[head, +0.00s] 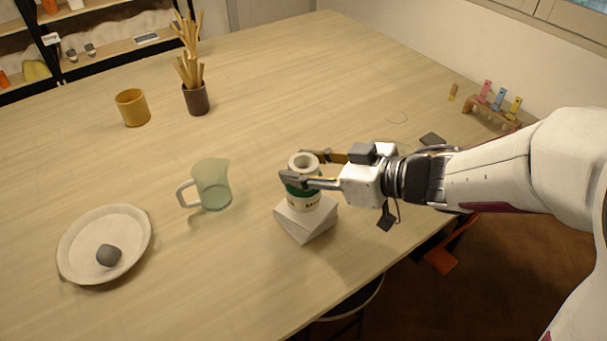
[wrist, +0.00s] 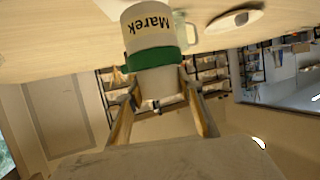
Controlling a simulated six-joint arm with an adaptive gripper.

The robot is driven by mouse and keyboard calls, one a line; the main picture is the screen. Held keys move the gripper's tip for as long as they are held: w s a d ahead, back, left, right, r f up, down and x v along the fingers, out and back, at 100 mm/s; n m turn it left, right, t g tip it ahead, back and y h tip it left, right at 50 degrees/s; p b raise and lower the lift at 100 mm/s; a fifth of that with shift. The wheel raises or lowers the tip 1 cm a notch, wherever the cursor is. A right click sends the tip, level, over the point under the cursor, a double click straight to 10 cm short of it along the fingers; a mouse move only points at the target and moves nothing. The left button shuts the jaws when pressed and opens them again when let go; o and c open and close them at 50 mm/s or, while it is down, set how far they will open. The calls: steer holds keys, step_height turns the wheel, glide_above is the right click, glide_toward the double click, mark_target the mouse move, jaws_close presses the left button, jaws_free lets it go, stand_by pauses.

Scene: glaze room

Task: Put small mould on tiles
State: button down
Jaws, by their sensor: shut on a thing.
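The small mould (head: 303,163) is a pale cylinder with a hole in its top and a green band. In the wrist view the mould (wrist: 152,32) shows the name "Marek" in black letters. My gripper (head: 296,170) is shut on it from the right, with a finger on either side; the fingers also show in the wrist view (wrist: 160,104). The mould is upright over the stack of white tiles (head: 306,228). Its lower end looks at or very near the top tile; I cannot tell whether it touches.
A glass jug (head: 213,186) stands left of the tiles. A plate (head: 76,250) with a grey lump (head: 108,255) lies at far left. A yellow cup (head: 132,107) and a dark pot of sticks (head: 196,98) stand at the back. A small wooden rack (head: 492,113) stands at the right edge.

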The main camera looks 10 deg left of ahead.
steer(key=shift+f, duration=1.2)
steer(key=shift+f, duration=0.1)
steer(key=c, duration=1.4)
jaws_free()
steer(key=shift+o, duration=0.2)
steer(key=shift+s+d+r, duration=0.15)
steer(key=shift+d+r, duration=0.2)
steer(key=shift+d, duration=0.15)
steer(key=v, duration=1.1)
steer(key=shift+f, duration=0.1)
